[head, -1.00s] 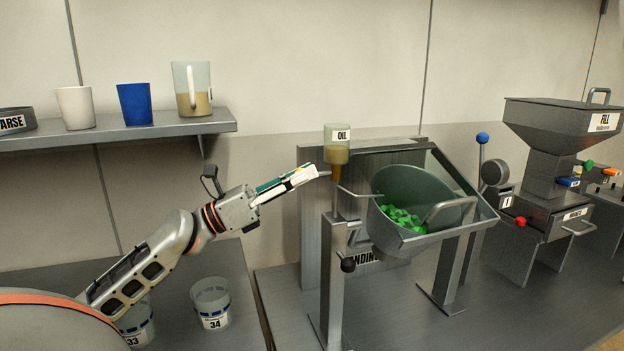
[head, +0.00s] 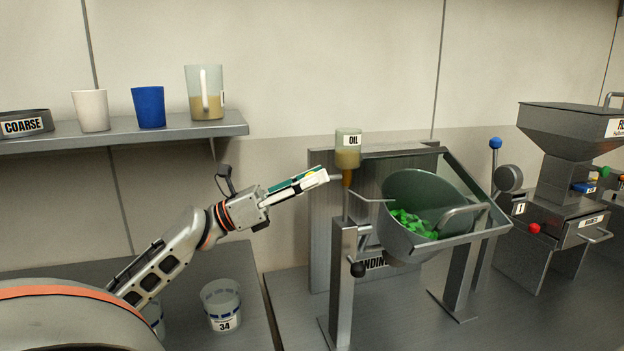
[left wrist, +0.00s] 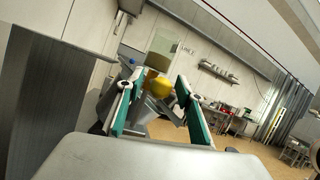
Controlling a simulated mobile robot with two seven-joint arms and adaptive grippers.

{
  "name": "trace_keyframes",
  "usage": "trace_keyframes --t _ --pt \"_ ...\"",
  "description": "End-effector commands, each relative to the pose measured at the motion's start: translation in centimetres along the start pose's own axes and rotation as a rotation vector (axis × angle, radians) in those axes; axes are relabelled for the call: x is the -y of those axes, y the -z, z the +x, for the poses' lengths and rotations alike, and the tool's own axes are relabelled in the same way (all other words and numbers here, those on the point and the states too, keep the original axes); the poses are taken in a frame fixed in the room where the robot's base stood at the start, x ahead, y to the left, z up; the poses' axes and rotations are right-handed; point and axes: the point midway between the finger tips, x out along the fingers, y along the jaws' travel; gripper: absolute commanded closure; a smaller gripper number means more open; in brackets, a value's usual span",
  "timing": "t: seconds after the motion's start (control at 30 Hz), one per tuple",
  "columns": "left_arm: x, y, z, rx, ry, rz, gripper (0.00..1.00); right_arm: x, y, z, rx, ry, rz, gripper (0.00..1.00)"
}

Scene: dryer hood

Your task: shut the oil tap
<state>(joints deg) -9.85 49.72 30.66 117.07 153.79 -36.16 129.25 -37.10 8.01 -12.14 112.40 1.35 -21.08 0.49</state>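The oil container (head: 347,158), labelled OIL, stands above the drum with an amber outlet (head: 347,179) under it. My left gripper (head: 322,177) is just left of that outlet. In the left wrist view my left gripper (left wrist: 157,88) is open, its green-padded fingers apart. A yellow rounded part (left wrist: 158,86) shows between them, with a visible gap at the sides. It may be the tap's knob; a speck of yellow also shows between the fingers in the head view. The tap's lever position is not clear. My right gripper is not in view.
A tilted drum (head: 400,185) with green pieces stands right of the oil outlet, with a thin bent bar in front. A shelf (head: 180,130) holds cups and a jug (head: 205,92). A cup labelled 34 (head: 222,305) stands below my left arm.

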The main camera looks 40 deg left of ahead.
Motion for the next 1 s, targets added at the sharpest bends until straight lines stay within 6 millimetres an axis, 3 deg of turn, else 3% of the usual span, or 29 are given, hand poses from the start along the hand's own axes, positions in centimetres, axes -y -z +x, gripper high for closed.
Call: trace_keyframes --t 0.23,0.37,0.8,1.0 --pt "0.0 0.1 -0.2 -0.001 0.0 -0.001 0.63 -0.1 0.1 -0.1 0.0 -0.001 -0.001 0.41" --pt "-0.1 0.1 -1.3 -0.001 -0.002 -0.002 0.63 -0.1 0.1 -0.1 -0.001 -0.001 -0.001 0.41" --pt "-0.1 0.1 -9.7 0.0 -0.004 -0.002 0.63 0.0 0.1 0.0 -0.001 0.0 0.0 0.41" --pt "0.0 0.0 -11.6 0.0 -0.001 0.0 0.63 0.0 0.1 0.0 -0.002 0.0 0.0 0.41"
